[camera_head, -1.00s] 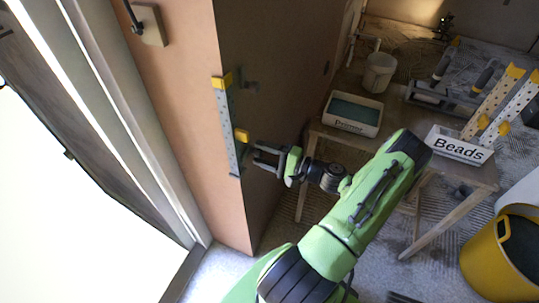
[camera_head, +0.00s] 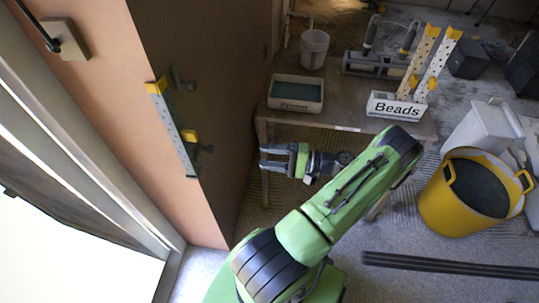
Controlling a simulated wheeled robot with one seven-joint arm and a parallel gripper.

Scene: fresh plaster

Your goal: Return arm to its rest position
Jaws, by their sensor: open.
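My gripper (camera_head: 264,158) is at the end of my green arm, with its two dark fingers apart and nothing between them. It points left toward the brown wall face and stands clear of the wall corner. In this view it is in front of the wooden table's front left leg. A perforated metal corner bead (camera_head: 174,130) is upright along the wall's edge, held by yellow-tipped clamps (camera_head: 157,87). My gripper is apart from the bead, to its right.
A wooden table (camera_head: 345,122) carries a tray labelled Primer (camera_head: 295,107), a white box labelled Beads (camera_head: 396,113) with perforated strips, and a white bucket (camera_head: 314,62). A yellow tub (camera_head: 430,208) and dark strips (camera_head: 450,264) are on the floor at right. A bright opening is at lower left.

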